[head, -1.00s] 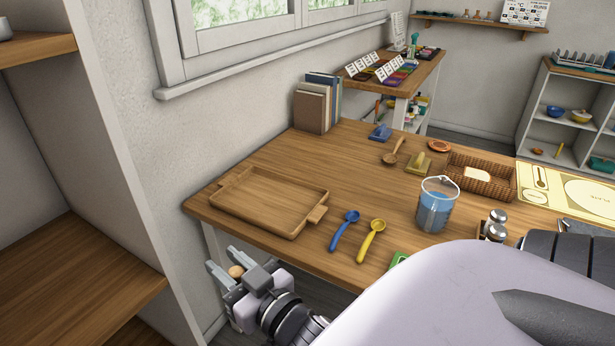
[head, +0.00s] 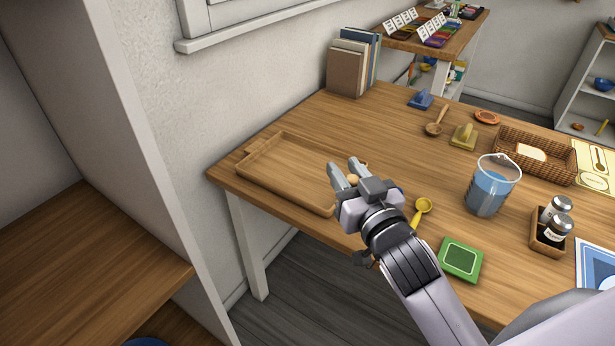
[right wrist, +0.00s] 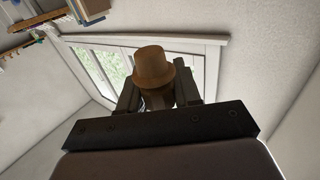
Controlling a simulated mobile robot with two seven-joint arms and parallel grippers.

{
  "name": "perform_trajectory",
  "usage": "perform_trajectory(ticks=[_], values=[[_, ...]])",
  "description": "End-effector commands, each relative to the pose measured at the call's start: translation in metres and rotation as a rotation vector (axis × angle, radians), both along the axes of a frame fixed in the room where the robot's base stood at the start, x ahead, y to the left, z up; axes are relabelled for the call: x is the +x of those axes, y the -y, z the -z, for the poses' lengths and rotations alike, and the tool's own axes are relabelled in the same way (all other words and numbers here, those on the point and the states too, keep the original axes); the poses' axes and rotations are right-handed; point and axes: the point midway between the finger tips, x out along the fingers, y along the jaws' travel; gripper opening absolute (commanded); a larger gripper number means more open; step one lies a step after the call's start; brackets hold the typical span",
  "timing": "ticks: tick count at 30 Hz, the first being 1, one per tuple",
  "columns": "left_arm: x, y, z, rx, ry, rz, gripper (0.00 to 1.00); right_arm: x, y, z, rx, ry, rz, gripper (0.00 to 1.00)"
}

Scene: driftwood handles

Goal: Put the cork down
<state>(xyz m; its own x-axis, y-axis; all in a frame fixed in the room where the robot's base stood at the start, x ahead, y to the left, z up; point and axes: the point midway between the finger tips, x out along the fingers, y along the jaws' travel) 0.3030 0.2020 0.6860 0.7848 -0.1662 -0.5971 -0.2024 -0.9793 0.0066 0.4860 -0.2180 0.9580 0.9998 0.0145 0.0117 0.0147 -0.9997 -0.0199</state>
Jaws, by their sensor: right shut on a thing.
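The cork (right wrist: 153,68) is a brown, tapered plug. It shows large in the right wrist view, and only a small tan part of it (head: 353,180) shows in the head view. My right gripper (head: 347,171) is shut on the cork, with a finger on either side of it. In the head view the gripper and cork appear over the right part of the wooden tray (head: 262,185) on the table (head: 310,120). I cannot tell how high the cork is above the tray or table. My left gripper is not in view.
A yellow spoon (head: 421,211) and a green square box (head: 461,259) are right of my gripper. A blue spoon is mostly hidden behind it. The table behind the tray is clear.

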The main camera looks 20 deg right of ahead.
Motion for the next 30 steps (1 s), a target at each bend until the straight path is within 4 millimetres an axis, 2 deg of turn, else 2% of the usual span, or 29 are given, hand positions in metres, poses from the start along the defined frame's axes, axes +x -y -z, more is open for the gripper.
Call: perform_trajectory(ticks=[1,6,13,16,20,30], values=[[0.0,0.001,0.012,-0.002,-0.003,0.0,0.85,0.013,0.002,-0.002,-0.004,0.011,-0.005,0.11],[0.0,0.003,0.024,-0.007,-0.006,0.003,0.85,0.044,0.006,-0.019,-0.011,0.002,-0.014,0.11],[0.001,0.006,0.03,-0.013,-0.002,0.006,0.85,0.063,0.011,-0.036,-0.021,-0.009,-0.018,0.11],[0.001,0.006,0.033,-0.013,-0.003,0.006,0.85,0.066,0.011,-0.032,-0.022,-0.016,-0.018,0.11],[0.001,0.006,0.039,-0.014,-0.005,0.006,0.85,0.065,0.011,-0.005,-0.022,-0.022,-0.018,0.11],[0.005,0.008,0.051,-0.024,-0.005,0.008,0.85,0.065,0.011,0.086,-0.021,-0.02,-0.019,0.11]])
